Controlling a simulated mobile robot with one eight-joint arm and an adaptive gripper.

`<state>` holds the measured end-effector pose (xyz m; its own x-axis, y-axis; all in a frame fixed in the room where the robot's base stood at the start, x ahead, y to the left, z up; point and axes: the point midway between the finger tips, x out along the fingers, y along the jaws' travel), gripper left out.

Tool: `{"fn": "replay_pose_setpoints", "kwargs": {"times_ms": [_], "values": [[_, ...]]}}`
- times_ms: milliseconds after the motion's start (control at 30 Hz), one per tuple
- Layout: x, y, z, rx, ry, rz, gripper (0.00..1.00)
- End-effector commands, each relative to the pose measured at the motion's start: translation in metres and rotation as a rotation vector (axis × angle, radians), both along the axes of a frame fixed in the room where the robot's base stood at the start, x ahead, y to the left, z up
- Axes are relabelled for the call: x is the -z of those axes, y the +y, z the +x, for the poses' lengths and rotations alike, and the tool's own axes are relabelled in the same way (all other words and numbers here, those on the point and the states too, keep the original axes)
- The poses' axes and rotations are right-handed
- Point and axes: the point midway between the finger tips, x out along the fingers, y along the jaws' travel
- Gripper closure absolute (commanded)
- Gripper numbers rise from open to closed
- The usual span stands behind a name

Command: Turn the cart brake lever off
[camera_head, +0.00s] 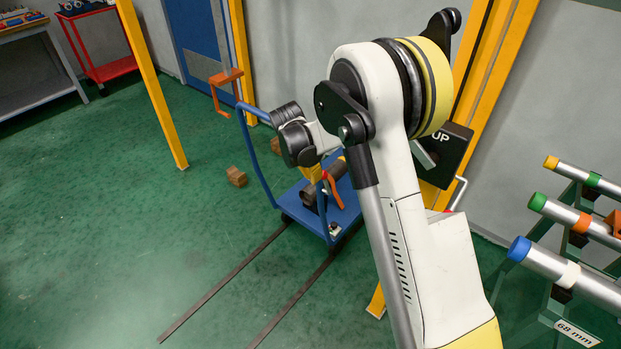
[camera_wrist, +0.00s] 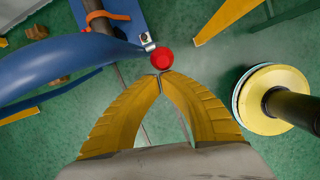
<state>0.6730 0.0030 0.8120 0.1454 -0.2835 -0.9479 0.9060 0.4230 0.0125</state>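The brake lever shows in the wrist view as a small pale bracket (camera_wrist: 147,41) at the edge of the blue cart (camera_wrist: 120,12), with a round red knob (camera_wrist: 162,59). My gripper (camera_wrist: 161,74) has its yellow curved fingers brought together at the tips, with nothing seen between them. The knob lies just beyond the tips; I cannot tell whether they touch it. In the head view the blue cart (camera_head: 344,212) stands mid-picture, partly hidden by my arm. My gripper (camera_head: 322,180) is over its deck there, mostly hidden by the wrist.
A dark pipe with an orange strap (camera_wrist: 97,16) lies on the cart. The blue handle (camera_head: 262,165) rises at its left. Floor rails (camera_head: 225,280) run toward the front left. Yellow posts (camera_head: 155,90) and a pipe rack (camera_head: 560,265) stand around.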

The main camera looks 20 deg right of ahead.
Motion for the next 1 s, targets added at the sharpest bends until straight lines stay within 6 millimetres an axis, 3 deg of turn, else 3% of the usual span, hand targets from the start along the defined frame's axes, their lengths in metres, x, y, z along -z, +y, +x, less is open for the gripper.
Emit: {"fn": "replay_pose_setpoints", "kwargs": {"times_ms": [33,200,533,667,833,1000], "values": [[-0.01,-0.009,0.005,0.007,0.02,0.032,1.0],[-0.014,-0.021,0.015,0.001,0.031,0.048,1.0],[-0.013,-0.021,0.015,0.0,0.031,0.047,1.0],[-0.013,-0.013,0.013,0.0,0.031,0.047,1.0],[-0.014,0.015,0.006,0.002,0.033,0.048,1.0],[-0.062,0.022,0.002,0.005,0.032,0.048,1.0]]}}
